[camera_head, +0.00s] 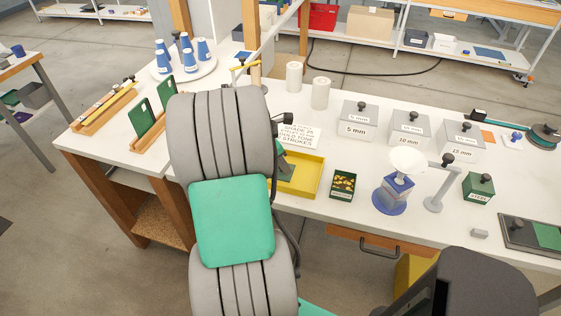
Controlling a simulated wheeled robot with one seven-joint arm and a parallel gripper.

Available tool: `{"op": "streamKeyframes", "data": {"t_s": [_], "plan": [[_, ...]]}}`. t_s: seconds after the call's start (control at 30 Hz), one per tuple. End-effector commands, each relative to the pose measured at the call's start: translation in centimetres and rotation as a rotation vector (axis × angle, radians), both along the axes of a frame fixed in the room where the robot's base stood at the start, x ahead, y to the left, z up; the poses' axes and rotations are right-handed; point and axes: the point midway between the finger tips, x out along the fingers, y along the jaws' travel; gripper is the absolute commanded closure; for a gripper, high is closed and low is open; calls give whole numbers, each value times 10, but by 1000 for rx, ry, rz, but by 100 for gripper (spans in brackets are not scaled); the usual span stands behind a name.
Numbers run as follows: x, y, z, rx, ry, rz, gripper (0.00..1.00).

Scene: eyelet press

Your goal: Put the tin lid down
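My arm fills the middle of the view and hides my gripper, so I cannot see its fingers or anything in them. A small dark green tin (342,185) stands without a lid and shows gold-coloured eyelets inside. Three grey tins, labelled 5 mm (357,121), 10 mm (408,125) and 15 mm (462,141), have knobbed lids on top. I cannot make out a loose tin lid for certain.
A yellow tray (315,184) lies partly behind my arm. A blue press-like device (392,197) with a white disc stands beside a grey stand (434,203). A dark tray (552,251) lies at the right edge. Green panels (142,117) stand in a wooden rack at the left.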

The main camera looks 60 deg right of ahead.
Motion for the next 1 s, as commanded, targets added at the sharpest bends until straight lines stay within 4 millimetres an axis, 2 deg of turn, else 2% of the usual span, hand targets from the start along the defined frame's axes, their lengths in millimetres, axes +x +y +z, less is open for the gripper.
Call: {"op": "streamKeyframes", "data": {"t_s": [0.27,0.37,0.7,0.83,1.0], "plan": [[0,0,4,-2,-1,0,57],[4,4,18,-3,-2,2,57],[23,30,96,-2,-1,2,57],[26,35,111,0,0,1,57],[32,41,116,-5,-13,-6,57]]}}
